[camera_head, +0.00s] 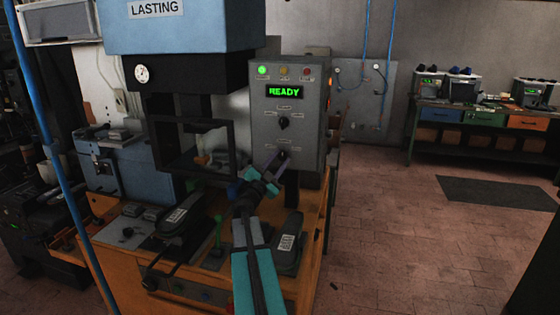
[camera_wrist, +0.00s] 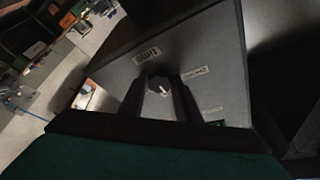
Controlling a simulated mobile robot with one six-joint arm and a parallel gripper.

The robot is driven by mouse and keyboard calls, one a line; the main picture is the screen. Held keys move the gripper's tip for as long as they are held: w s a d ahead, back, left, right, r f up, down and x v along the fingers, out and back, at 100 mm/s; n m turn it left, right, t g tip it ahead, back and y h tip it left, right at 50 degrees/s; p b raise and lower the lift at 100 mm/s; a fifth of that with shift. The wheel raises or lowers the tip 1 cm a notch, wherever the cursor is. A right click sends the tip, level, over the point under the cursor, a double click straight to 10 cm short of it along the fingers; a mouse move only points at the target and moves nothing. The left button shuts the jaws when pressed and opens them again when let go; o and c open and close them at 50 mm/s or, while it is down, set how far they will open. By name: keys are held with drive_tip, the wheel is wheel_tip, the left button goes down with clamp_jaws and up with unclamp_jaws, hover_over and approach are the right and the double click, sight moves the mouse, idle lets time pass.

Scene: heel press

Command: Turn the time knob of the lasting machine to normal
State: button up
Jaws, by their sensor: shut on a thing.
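The lasting machine (camera_head: 185,30) stands at the left, with a grey control panel (camera_head: 312,110) at its right side. The time knob (camera_wrist: 157,84) is a dark round knob with a pale pointer mark, below an upside-down "TIME" label (camera_wrist: 147,56) in the wrist view. My gripper (camera_head: 277,165) reaches the lower knob of the panel, which it mostly hides in the head view. In the wrist view its two dark fingers (camera_wrist: 160,98) stand on both sides of the knob, shut on it. The pointer slants toward the lower right there. The small position labels (camera_wrist: 195,73) are hard to read.
Another dark knob (camera_head: 283,122) sits above on the panel, under a green "READY" display (camera_head: 284,92) and a lit green lamp (camera_head: 262,70). Black shoe forms (camera_head: 288,243) lie on the orange machine table. Open floor (camera_head: 400,240) lies to the right.

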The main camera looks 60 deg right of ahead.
drive_tip(key=o, duration=1)
drive_tip(key=shift+f, duration=0.1)
drive_tip(key=shift+o, duration=0.3)
drive_tip(key=shift+a, duration=0.1)
drive_tip(key=b+v, duration=0.3)
drive_tip(key=v, duration=1)
drive_tip(key=shift+a+b, duration=0.3)
drive_tip(key=shift+b, duration=0.1)
drive_tip(key=shift+f, duration=0.15)
